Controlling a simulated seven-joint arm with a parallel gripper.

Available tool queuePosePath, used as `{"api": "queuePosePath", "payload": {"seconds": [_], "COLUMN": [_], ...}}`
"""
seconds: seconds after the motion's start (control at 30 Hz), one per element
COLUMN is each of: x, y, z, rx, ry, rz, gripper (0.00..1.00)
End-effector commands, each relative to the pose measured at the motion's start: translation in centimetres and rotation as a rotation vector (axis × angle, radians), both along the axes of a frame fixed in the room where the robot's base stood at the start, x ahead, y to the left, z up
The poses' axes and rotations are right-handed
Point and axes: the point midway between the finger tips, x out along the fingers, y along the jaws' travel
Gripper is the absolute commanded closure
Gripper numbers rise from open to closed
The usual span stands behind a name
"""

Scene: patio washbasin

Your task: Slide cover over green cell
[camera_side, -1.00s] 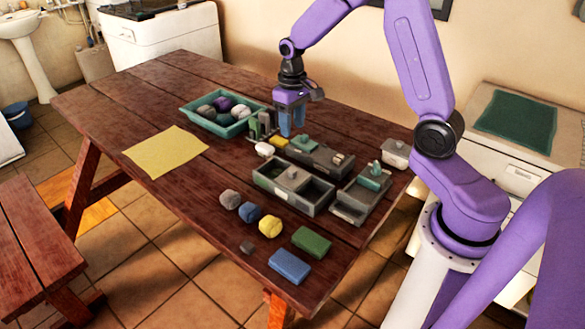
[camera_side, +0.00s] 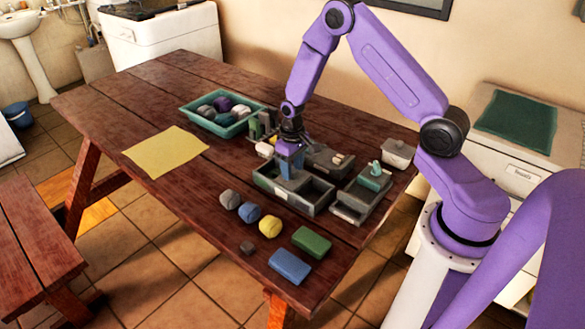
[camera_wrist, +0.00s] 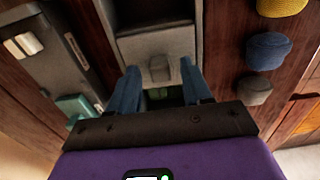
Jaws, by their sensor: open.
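A long grey box (camera_side: 316,209) with cells stands on the table. A grey cover (camera_wrist: 180,42) with a raised square knob (camera_wrist: 159,68) lies across it in the wrist view. An open dark cell (camera_wrist: 150,12) shows at the top of that view. On the cover's other side, a dark gap with green in it (camera_wrist: 157,94) shows between my fingers, partly hidden by my gripper. My gripper (camera_side: 288,176) is low over the box in the side view. In the wrist view its fingers (camera_wrist: 160,70) are open, one on each side of the knob, with gaps visible.
A second grey box (camera_side: 325,160) stands close behind, and a grey unit with a teal knobbed part (camera_side: 374,179) to the right. A lidded pot (camera_side: 398,153) is beyond. Clay lumps (camera_side: 249,212), a green block (camera_side: 311,242) and a blue block (camera_side: 290,266) lie in front.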

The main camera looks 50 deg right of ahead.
Motion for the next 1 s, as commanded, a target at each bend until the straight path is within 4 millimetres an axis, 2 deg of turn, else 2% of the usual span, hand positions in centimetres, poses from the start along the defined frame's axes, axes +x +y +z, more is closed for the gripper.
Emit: {"api": "queuePosePath", "payload": {"seconds": [0.37, 0.4, 0.53, 0.77, 1.0], "x": [0.0, 0.0, 0.0, 0.4, 3.9], "y": [0.0, 0.0, 0.0, 0.0, 0.1], "z": [-0.5, -0.5, -0.5, -0.5, -0.6], "rx": [0.000, 0.000, 0.000, 0.000, 0.000], "ry": [-0.001, -0.001, 0.000, -0.001, -0.002], "rz": [0.001, 0.001, 0.001, 0.001, 0.002], "gripper": [0.51, 0.58, 1.00, 1.00, 1.00]}}
